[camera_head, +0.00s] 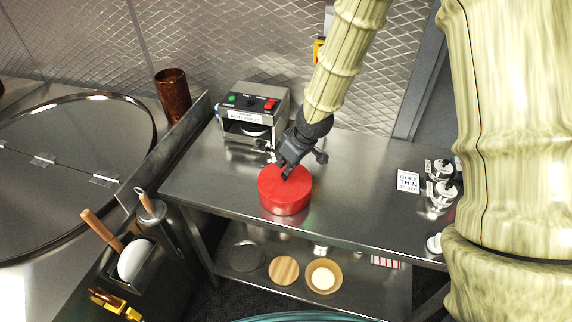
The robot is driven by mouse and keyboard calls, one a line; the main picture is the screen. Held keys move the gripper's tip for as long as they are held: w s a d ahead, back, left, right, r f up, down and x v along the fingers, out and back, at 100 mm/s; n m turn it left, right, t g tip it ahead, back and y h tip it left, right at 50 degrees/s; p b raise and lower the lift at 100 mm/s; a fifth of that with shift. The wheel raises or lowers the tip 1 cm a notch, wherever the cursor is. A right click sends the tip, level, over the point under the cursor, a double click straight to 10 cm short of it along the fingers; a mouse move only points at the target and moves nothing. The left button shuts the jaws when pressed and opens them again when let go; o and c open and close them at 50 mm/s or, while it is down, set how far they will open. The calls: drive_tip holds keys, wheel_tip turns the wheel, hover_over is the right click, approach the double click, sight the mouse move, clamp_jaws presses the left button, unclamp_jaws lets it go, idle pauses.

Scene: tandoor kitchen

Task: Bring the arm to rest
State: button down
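My arm reaches down from the top of the picture to the steel table. My gripper (287,174) is dark grey and points down at the red round box (285,198). Its fingertips overlap the top of the box in this view. I cannot tell whether they touch it. The fingers are small and seen at an angle, so whether they are open or shut is not clear. The red box sits flat near the front edge of the steel table (365,195).
A small machine (252,112) with coloured buttons stands behind the gripper. A white card (408,181) and metal fittings (442,185) are at the right. A copper cup (172,95) stands near the round steel lid (70,160). The lower shelf holds a wooden disc (284,270) and bowl (323,276).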

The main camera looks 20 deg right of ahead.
drive_tip(key=shift+r+p, duration=2.2)
drive_tip(key=shift+r, duration=0.4)
